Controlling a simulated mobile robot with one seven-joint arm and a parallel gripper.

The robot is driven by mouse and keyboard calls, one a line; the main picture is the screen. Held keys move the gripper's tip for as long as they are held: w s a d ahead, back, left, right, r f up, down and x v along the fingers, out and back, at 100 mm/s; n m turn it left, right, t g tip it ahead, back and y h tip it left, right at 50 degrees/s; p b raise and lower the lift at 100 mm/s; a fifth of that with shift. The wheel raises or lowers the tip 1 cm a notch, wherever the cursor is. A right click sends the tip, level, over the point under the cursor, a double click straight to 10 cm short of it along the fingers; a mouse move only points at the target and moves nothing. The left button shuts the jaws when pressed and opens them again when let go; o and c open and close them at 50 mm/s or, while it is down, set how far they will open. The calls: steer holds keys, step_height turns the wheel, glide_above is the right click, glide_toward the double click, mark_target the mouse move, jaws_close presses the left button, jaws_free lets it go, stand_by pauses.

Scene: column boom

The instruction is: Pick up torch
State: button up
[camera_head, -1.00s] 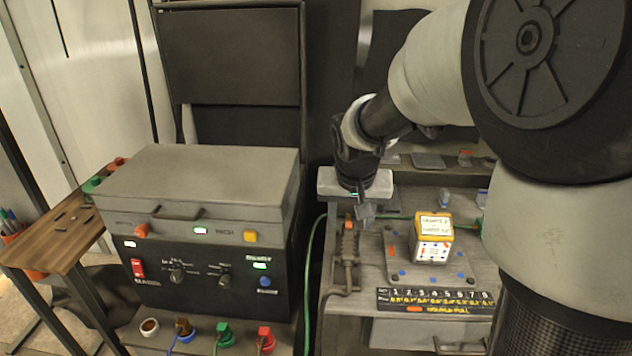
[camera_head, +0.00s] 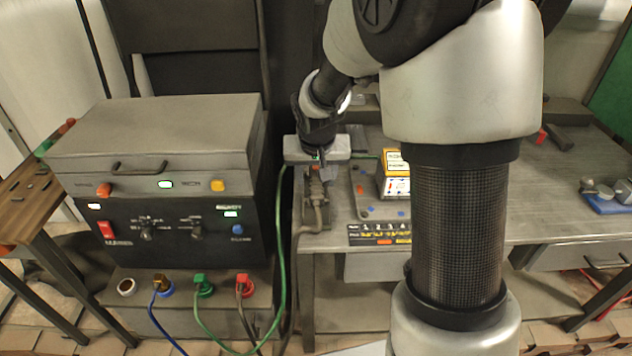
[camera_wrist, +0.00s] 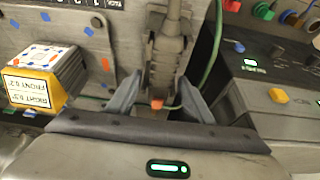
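The torch (camera_head: 316,205) is a dark grey tool lying on the left part of the grey bench, its cable running down toward the front edge. In the wrist view the torch (camera_wrist: 166,58) lies between the two fingers, with an orange button near its closer end. My gripper (camera_wrist: 158,98) is open, one finger on each side of the torch, with gaps showing. In the head view my gripper (camera_head: 318,170) is over the torch's far end and partly hides it. Whether the fingers are down at the torch's height is hard to tell.
A yellow and white labelled block (camera_head: 395,172) stands on a plate right of the torch. A numbered black strip (camera_head: 378,234) lies in front. The black control box (camera_head: 180,225) stands close on the left. A green cable (camera_head: 280,255) hangs between box and bench.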

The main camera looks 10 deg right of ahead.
steer(key=c, duration=1.1)
steer(key=shift+r, duration=0.15)
